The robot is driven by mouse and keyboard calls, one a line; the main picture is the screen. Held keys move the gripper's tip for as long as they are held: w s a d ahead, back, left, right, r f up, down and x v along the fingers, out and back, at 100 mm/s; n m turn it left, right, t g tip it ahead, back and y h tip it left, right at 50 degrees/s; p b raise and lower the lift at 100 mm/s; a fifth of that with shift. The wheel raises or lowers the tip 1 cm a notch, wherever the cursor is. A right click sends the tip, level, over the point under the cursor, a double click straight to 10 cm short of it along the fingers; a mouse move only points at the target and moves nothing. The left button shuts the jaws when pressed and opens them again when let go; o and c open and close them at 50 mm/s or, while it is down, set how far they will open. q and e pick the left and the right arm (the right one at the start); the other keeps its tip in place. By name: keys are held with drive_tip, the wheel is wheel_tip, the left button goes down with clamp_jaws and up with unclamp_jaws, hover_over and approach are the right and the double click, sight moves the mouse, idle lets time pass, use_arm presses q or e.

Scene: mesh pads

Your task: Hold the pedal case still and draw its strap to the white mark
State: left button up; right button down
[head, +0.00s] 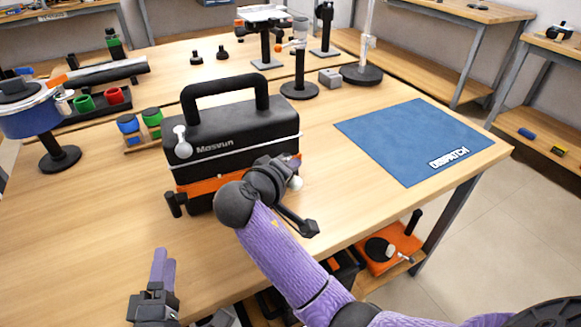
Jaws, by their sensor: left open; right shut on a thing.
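The pedal case (240,120), black with a top handle and "Masvun" lettering, stands upright on the wooden table. An orange strap (205,186) runs across its lower front. A white stripe (225,150) crosses the front above it; I cannot tell whether this is the white mark. My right gripper (291,164) is at the case's right front, shut on what seems to be the strap's right part; the hand hides the hold. My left gripper (160,277) is open and empty at the bottom left, apart from the case.
A blue dispatch mat (400,135) lies to the right. Green and blue capped jars (140,128) stand left of the case, and a black stand (300,88) is behind it.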

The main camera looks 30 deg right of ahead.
sight(178, 204)
idle(0.5)
idle(0.3)
idle(2.0)
use_arm(q)
drive_tip(key=o, duration=0.4)
drive_tip(key=shift+c, duration=0.2)
drive_tip(key=shift+s+d+n, duration=0.1)
drive_tip(key=shift+n, duration=0.4)
drive_tip(key=n, duration=0.5)
drive_tip(key=s+d+r+n+y, duration=0.1)
drive_tip(key=n, duration=0.4)
drive_tip(key=n+g+y, duration=0.1)
drive_tip(key=n, duration=0.4)
drive_tip(key=shift+s+d+r+n, duration=0.2)
drive_tip(key=shift+d+r+n, duration=0.1)
drive_tip(key=shift+r+n, duration=0.1)
drive_tip(key=shift+w+r+n, duration=0.1)
drive_tip(key=shift+r+n, duration=0.15)
drive_tip(key=shift+n, duration=0.95)
drive_tip(key=x, duration=1.1)
drive_tip(key=shift+w+f, duration=0.25)
drive_tip(key=shift+w, duration=0.1)
